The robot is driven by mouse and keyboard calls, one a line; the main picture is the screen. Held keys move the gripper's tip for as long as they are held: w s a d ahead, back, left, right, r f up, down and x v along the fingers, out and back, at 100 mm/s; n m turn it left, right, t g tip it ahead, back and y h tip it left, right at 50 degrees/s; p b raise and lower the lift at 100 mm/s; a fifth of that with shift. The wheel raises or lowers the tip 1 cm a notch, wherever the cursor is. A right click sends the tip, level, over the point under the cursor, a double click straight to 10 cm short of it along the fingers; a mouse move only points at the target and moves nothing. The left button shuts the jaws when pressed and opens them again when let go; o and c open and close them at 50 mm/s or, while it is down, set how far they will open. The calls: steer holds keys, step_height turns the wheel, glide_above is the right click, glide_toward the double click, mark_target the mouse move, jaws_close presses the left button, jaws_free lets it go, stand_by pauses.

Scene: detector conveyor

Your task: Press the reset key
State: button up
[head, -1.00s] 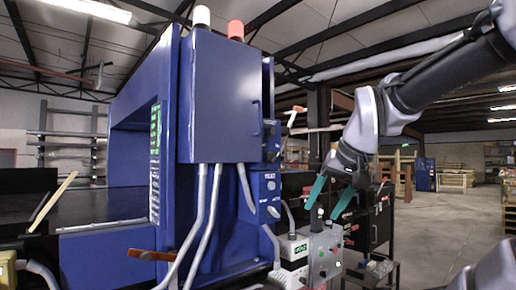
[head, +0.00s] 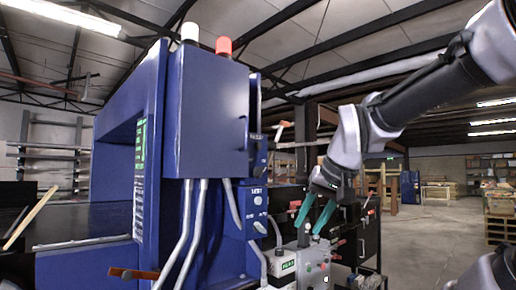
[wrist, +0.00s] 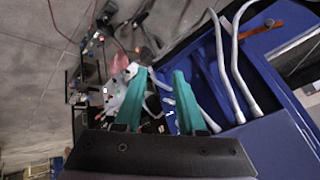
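A grey control box (head: 316,268) with small buttons and a dark knob on top stands at the lower middle of the head view. I cannot read which of its small controls is the reset key. A blue switch box labelled TEST (head: 257,208) sits on the machine to its left. My gripper (head: 309,230) points down over the control box, its teal fingers apart with nothing visibly held. The dark knob appears between the fingertips, but whether they touch it is unclear. In the wrist view the open fingers (wrist: 160,75) point toward small cluttered items, too small to tell apart.
The large blue detector cabinet (head: 208,115), with white and red lamps on top, stands left of my arm. Grey conduits (head: 190,225) run down its front. An orange-handled lever (head: 135,273) is at lower left. Open concrete floor (head: 425,235) lies to the right.

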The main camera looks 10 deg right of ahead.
jaws_close()
stand_by(1.4)
